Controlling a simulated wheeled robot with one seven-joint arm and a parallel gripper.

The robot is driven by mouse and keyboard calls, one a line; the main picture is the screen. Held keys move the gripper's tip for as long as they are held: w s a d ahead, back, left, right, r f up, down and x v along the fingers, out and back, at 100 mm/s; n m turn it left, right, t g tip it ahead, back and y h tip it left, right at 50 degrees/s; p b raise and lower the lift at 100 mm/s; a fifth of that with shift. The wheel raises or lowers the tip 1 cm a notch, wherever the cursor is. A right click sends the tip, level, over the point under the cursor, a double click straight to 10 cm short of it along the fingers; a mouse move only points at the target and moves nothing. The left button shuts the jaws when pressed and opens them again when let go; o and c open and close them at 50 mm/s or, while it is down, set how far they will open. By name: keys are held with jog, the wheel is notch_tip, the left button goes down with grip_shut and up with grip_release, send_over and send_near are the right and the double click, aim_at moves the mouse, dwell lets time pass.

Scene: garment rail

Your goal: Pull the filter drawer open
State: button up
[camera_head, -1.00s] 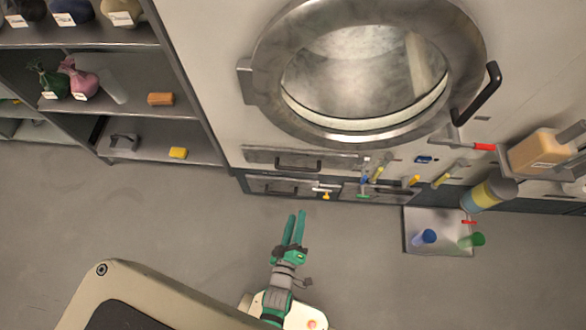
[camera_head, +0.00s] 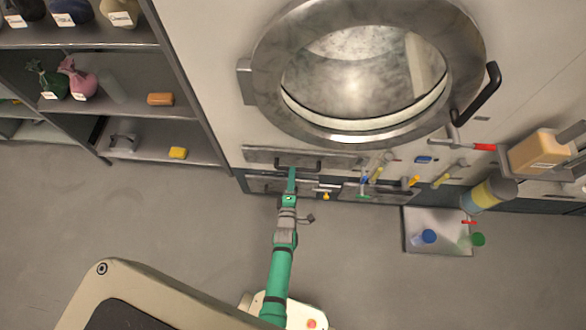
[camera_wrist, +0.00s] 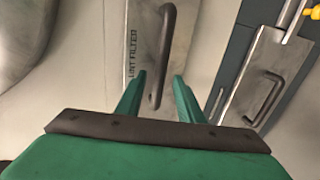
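The filter drawer (camera_head: 258,156) is a grey metal panel low on the machine front, with a dark bar handle (camera_head: 299,164). In the wrist view its panel (camera_wrist: 142,52) reads "LINT FILTER", and the handle (camera_wrist: 163,58) runs lengthwise up the picture. My gripper (camera_head: 292,172) reaches up to the handle in the head view. In the wrist view my gripper (camera_wrist: 158,88) is open, its green fingers apart on either side of the handle's near end. I cannot tell whether either finger touches it. The drawer looks flush with the machine front.
A second panel with a handle (camera_wrist: 264,98) lies beside the filter drawer. Valves with yellow handles (camera_head: 378,174) stick out to the right. A tray (camera_head: 412,242) with bottles stands on the floor at right. A shelf unit (camera_head: 190,90) stands at left. The floor between is clear.

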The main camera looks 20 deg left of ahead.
jog(key=shift+x, duration=2.1)
jog(key=shift+s, duration=0.1)
grip_shut()
